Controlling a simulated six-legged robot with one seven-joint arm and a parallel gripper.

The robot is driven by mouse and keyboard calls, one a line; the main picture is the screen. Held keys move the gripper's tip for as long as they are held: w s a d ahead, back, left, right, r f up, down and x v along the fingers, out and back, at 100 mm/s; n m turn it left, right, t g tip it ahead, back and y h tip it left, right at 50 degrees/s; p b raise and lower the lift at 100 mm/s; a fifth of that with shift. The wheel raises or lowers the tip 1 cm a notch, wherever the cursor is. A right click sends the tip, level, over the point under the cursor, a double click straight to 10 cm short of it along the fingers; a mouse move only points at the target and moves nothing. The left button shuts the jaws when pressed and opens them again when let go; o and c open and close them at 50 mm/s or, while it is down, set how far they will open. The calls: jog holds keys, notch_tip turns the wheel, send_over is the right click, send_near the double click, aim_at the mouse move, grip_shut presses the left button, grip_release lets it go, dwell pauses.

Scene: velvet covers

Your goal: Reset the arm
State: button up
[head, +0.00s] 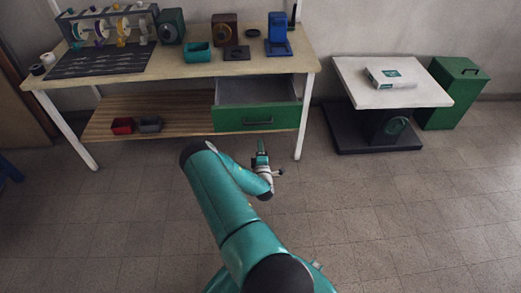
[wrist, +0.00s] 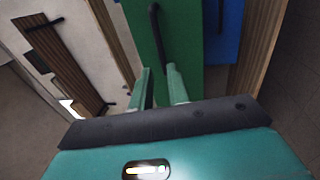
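My teal arm reaches forward over the floor in the head view. My gripper (head: 261,150) is in front of the workbench, just below the green drawer (head: 235,119) in the picture. The drawer stands pulled out, and its grey inside looks empty.
The workbench (head: 190,68) carries a spool rack, a dark mat, several boxes and a blue device (head: 278,38). Red and grey bins (head: 123,126) sit on its lower shelf. At the right stand a white-topped table (head: 350,85) and a green cabinet (head: 455,95). The tiled floor around is clear.

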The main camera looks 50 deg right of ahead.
jog(key=shift+v, duration=0.75)
